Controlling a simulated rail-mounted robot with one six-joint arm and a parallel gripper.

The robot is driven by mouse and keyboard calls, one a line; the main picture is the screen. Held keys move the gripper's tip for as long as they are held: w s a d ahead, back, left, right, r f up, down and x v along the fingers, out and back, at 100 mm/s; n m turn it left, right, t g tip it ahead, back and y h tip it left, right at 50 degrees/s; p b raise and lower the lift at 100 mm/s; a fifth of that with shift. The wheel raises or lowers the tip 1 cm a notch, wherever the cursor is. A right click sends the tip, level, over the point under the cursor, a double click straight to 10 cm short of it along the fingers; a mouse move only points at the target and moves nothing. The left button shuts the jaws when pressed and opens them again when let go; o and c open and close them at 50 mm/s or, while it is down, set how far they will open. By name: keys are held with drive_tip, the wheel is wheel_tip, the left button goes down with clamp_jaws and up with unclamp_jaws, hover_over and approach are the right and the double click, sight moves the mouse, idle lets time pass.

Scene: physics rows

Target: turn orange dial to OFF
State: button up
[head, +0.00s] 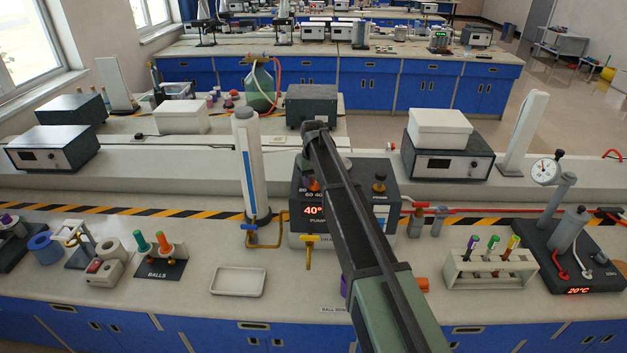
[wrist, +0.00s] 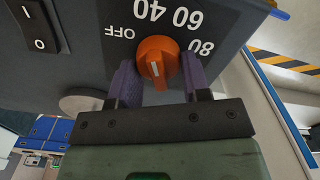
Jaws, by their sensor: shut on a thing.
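The orange dial (wrist: 157,60) sits on the dark front panel (wrist: 90,62) of a box, among the printed marks OFF, 40, 60 and 80, which appear upside down in the wrist view. A short white line shows on the dial's lower face there. My gripper (wrist: 158,72) is shut on the dial, with one purple finger on each side of it. In the head view the dial (head: 314,184) shows small beside my arm, above a red display reading 40°. My fingers are hidden in that view.
My arm covers the middle of the box in the head view. A yellow tap (head: 310,240) and a white cylinder (head: 247,165) stand to the left. A white tray (head: 238,282) lies in front, and a tube rack (head: 490,270) stands to the right.

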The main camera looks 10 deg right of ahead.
sight(312, 179)
drive_tip(key=shift+n, duration=0.3)
drive_tip(key=n, duration=0.4)
drive_tip(key=shift+a, duration=0.15)
drive_tip(key=n, duration=0.4)
drive_tip(key=shift+s+a, duration=0.1)
drive_tip(key=shift+s, duration=0.05)
drive_tip(key=shift+n, duration=0.3)
drive_tip(key=o, duration=0.8)
drive_tip(key=shift+o, duration=0.2)
wheel_tip(312, 179, up, 11)
drive_tip(key=p, duration=1)
drive_tip(key=shift+f+p, duration=0.15)
drive_tip(key=shift+p, duration=0.2)
